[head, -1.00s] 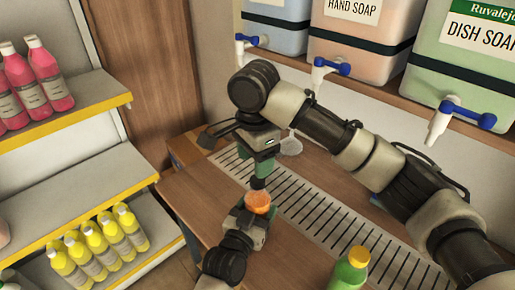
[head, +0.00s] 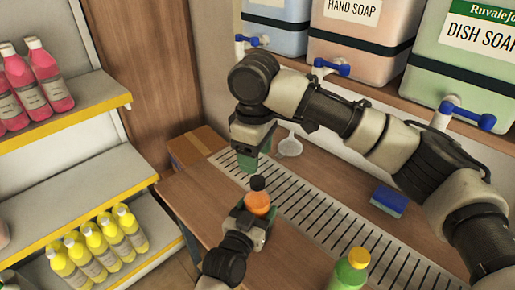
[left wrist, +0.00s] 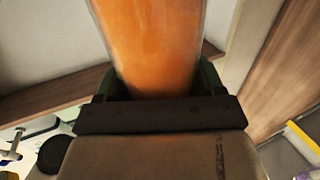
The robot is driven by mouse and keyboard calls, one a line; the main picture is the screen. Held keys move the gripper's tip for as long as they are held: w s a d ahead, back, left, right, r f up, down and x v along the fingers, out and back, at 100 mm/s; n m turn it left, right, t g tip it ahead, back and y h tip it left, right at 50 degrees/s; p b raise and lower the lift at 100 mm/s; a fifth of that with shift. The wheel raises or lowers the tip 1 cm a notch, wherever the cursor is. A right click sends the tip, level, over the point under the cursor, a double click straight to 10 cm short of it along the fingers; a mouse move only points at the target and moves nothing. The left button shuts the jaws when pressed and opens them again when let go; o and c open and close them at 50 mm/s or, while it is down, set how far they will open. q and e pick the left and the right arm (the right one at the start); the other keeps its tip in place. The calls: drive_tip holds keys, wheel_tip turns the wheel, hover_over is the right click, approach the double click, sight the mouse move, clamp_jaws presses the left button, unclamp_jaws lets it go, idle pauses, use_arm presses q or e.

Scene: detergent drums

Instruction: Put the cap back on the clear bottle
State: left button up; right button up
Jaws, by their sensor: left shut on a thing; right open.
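The clear bottle (head: 257,204), filled with orange liquid, is held by my left gripper (head: 254,218) over the counter. In the left wrist view the bottle (left wrist: 150,45) stands between the fingers of the left gripper (left wrist: 155,88); its top is out of that view. A black cap (head: 258,183) shows at the bottle's top in the head view and appears to sit on its mouth. Whether it is fully seated cannot be told. My right gripper (head: 247,160), with green fingers, is open and empty, just above and left of the cap, apart from it.
A slotted drain grate (head: 310,205) runs along the wooden counter (head: 195,190). A funnel (head: 289,147), a blue sponge (head: 388,202), a green bottle with a yellow cap (head: 350,270) and a cardboard box (head: 197,147) are around it. Dispenser taps (head: 330,67) hang above.

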sight(258, 180)
drive_tip(key=n, duration=0.6)
drive_tip(key=shift+d+r, duration=0.1)
drive_tip(key=shift+r, duration=0.15)
drive_tip(key=n, duration=0.4)
drive_tip(key=shift+r, duration=0.1)
drive_tip(key=n, duration=0.4)
drive_tip(key=shift+d+r, duration=0.1)
drive_tip(key=shift+f, duration=4.05)
drive_tip(key=shift+c, duration=0.3)
